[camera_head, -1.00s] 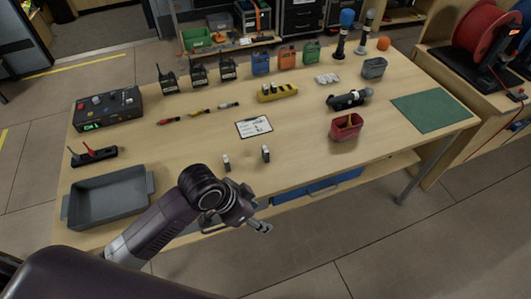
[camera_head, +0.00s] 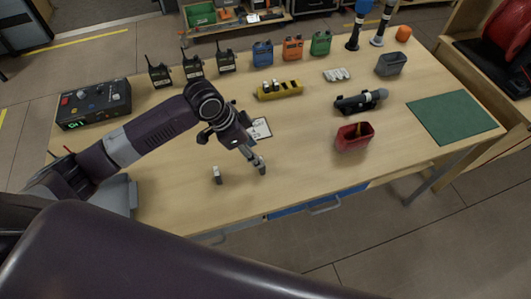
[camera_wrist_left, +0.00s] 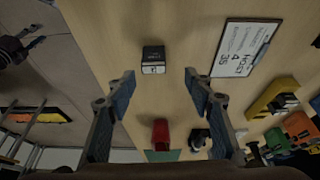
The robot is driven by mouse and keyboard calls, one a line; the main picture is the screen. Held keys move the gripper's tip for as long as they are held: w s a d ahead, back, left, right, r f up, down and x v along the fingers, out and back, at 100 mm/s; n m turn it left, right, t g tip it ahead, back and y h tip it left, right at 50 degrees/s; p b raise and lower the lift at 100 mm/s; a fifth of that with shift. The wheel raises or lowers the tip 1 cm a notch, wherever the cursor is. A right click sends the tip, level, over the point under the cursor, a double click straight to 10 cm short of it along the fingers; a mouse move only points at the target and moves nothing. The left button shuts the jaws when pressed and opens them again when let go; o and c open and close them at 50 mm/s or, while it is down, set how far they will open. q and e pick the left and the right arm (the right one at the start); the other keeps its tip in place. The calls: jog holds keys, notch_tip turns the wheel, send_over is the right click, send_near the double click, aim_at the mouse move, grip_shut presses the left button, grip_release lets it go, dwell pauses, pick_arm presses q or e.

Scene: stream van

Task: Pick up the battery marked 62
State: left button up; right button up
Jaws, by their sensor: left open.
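One small dark battery with a pale label stands on the table in the left wrist view (camera_wrist_left: 153,58); its number is too small to read. My left gripper (camera_wrist_left: 158,80) is open, with the battery ahead between its fingers and apart from them. My right gripper is out of view.
A clipboard (camera_head: 259,130) lies just behind the gripper. A yellow holder (camera_head: 279,91) with several slots, a red bin (camera_head: 354,136) and a black device (camera_head: 361,101) stand farther back and right. Radios (camera_head: 192,66) line the back. The table (camera_head: 310,185) is bare right of the gripper.

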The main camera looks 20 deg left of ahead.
pick_arm(q)
jog(key=f, duration=0.1)
jog(key=f+p, duration=0.1)
jog(key=d+f, duration=0.1)
jog(key=shift+s+d, duration=0.1)
jog(key=shift+s, duration=0.3)
jog(key=p+x, duration=0.1)
jog(key=x, duration=0.1)
jog(key=shift+w+f, duration=0.2)
jog(key=shift+f, duration=0.1)
jog(key=shift+w+d+f, duration=0.1)
jog(key=shift+d+f, duration=0.05)
jog(key=shift+f, duration=0.4)
jog(key=c, duration=1.2)
jog(key=shift+c, duration=0.2)
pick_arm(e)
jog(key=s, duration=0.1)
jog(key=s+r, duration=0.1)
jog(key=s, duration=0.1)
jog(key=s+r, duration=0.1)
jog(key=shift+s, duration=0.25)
pick_arm(q)
jog(key=shift+r, duration=0.1)
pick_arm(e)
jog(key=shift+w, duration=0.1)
